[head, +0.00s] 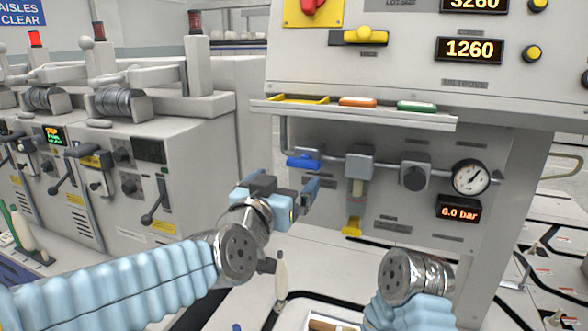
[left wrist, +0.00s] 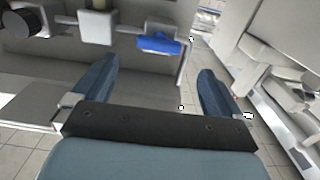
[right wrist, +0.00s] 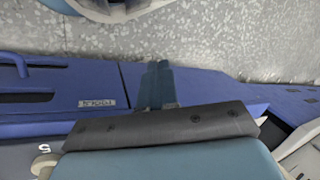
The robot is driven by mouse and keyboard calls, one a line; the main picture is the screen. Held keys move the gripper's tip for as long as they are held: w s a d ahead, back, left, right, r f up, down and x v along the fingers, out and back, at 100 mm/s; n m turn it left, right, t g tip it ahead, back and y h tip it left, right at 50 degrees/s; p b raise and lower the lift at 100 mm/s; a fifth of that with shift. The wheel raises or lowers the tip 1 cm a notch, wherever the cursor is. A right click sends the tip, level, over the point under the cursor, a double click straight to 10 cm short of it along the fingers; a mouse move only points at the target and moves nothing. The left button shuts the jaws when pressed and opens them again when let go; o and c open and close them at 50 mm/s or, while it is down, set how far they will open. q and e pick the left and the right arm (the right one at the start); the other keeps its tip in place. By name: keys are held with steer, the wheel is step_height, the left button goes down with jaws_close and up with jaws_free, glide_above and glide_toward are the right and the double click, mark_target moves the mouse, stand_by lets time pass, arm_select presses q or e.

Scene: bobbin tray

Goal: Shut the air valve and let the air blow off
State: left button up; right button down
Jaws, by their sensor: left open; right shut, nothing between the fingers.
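The air valve's blue handle (head: 303,161) lies roughly level along the air pipe under the machine's shelf. It also shows in the left wrist view (left wrist: 158,44), beyond the fingers. My left gripper (head: 284,188) is open and empty, below and in front of the handle and apart from it. The round gauge (head: 471,177) has a dark needle. The display (head: 459,212) below it reads 6.0 bar. A yellow piece (head: 352,227) hangs under the filter unit (head: 358,166). My right gripper (right wrist: 158,86) is shut and empty; the head view shows only that arm's wrist.
A shelf (head: 355,114) with yellow, orange and green items juts out above the pipe. A dark knob (head: 414,178) sits between filter and gauge. Grey machines (head: 150,170) stand at the left. In the right wrist view, a blue surface labelled TOOLS (right wrist: 90,103) lies close by.

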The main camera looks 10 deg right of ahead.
mark_target(301, 166)
arm_select(q)
steer(key=x, duration=0.8)
steer(key=shift+w+d+p, duration=0.1)
steer(key=shift+d+p, duration=0.15)
steer(key=shift+p, duration=0.1)
steer(key=c, duration=1)
